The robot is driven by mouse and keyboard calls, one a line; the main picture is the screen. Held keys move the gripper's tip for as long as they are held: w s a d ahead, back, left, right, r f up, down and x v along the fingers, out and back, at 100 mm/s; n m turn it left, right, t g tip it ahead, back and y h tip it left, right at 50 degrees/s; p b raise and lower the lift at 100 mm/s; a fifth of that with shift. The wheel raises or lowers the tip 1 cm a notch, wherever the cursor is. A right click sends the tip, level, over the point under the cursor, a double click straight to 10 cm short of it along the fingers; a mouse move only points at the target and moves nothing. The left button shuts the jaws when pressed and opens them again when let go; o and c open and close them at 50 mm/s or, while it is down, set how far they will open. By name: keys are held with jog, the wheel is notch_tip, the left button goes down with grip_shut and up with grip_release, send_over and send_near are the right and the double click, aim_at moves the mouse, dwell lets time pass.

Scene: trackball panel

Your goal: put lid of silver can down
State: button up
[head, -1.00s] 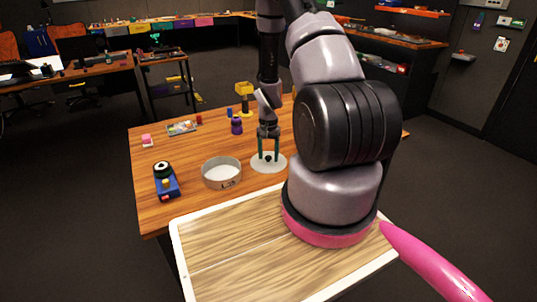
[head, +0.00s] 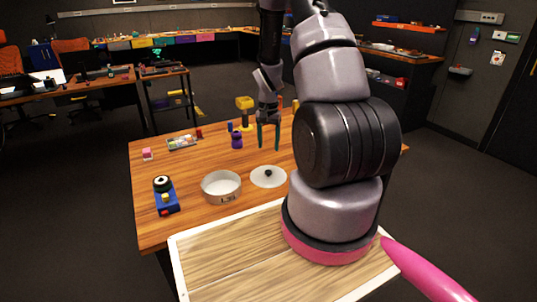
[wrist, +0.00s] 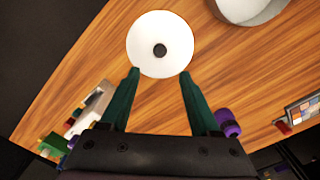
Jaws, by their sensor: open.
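The lid (head: 269,177) is a pale round disc with a small dark knob in its middle. It lies on the wooden table beside the open silver can (head: 221,187), to the can's right and apart from it. In the wrist view the lid (wrist: 160,44) lies just beyond my fingertips, and part of the can (wrist: 250,8) shows at the top right. My gripper (head: 268,149) is open and empty, raised above the table behind the lid. Its green fingers (wrist: 158,72) hold nothing.
A blue device with a black-and-white top (head: 165,195) stands left of the can. A purple object (head: 237,141), a yellow item (head: 245,104) and a parts tray (head: 182,143) sit farther back.

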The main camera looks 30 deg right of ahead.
jog(key=s+a+r+n+t, duration=0.1)
jog(key=s+a+r+t, duration=0.15)
jog(key=r, duration=1.05)
jog(key=s+a+r+n+t, duration=0.15)
jog(key=a+r, duration=0.25)
jog(key=r, duration=0.9)
jog(key=s+a+r+n+t+y, duration=0.1)
jog(key=s+a+r, duration=0.2)
jog(key=s+r, duration=0.3)
jog(key=s+a+r+n+t+y, duration=0.1)
jog(key=s+a+r+t, duration=0.1)
jog(key=s+a+r, duration=0.2)
jog(key=s+r, duration=0.3)
jog(key=s, duration=0.2)
jog(key=shift+s, duration=0.35)
